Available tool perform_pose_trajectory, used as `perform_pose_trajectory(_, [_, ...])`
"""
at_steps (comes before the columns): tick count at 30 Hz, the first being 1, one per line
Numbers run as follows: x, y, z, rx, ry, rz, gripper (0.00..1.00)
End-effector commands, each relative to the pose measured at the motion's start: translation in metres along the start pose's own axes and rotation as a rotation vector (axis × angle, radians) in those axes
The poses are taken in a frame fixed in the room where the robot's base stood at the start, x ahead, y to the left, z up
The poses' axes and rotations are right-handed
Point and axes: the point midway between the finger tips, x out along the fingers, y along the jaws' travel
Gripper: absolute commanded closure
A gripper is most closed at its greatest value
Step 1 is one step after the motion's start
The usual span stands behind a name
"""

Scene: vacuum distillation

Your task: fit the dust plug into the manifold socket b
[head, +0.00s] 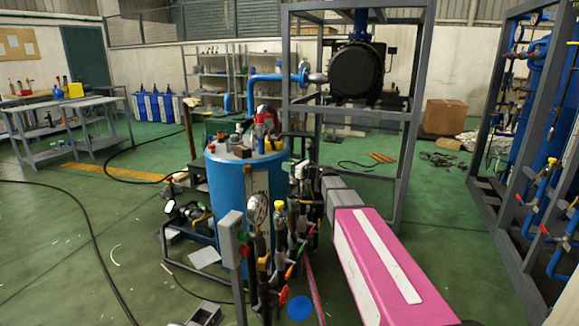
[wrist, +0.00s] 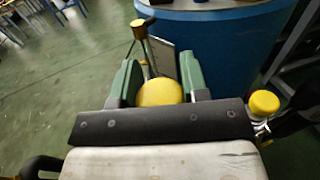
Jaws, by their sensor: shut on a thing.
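My gripper (wrist: 159,72) shows in the wrist view with its two green fingers on either side of a round yellow thing, which looks like the dust plug (wrist: 160,93). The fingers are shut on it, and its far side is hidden. In the head view the gripper end is small and crowded among fittings, so the plug cannot be made out there. The manifold (head: 280,245) stands in front of the blue tank, with valves, a gauge and a yellow cap (head: 279,204). I cannot tell which opening is socket b.
The blue tank (head: 230,190) stands close by, also in the wrist view (wrist: 220,40). A yellow-capped fitting (wrist: 264,104) is right of my gripper. A grey post (head: 233,245) and gauge (head: 257,210) stand at the manifold. Green floor (head: 100,240) at left is mostly clear, with hoses.

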Motion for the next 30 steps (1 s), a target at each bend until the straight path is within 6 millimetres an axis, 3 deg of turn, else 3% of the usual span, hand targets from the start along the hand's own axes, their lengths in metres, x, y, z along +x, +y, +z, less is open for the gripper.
perform_pose_trajectory(17, [0.003,0.0,-0.002,0.001,-0.001,0.0,0.87])
perform_pose_trajectory(30, [0.003,0.0,-0.033,0.001,-0.001,0.0,0.87])
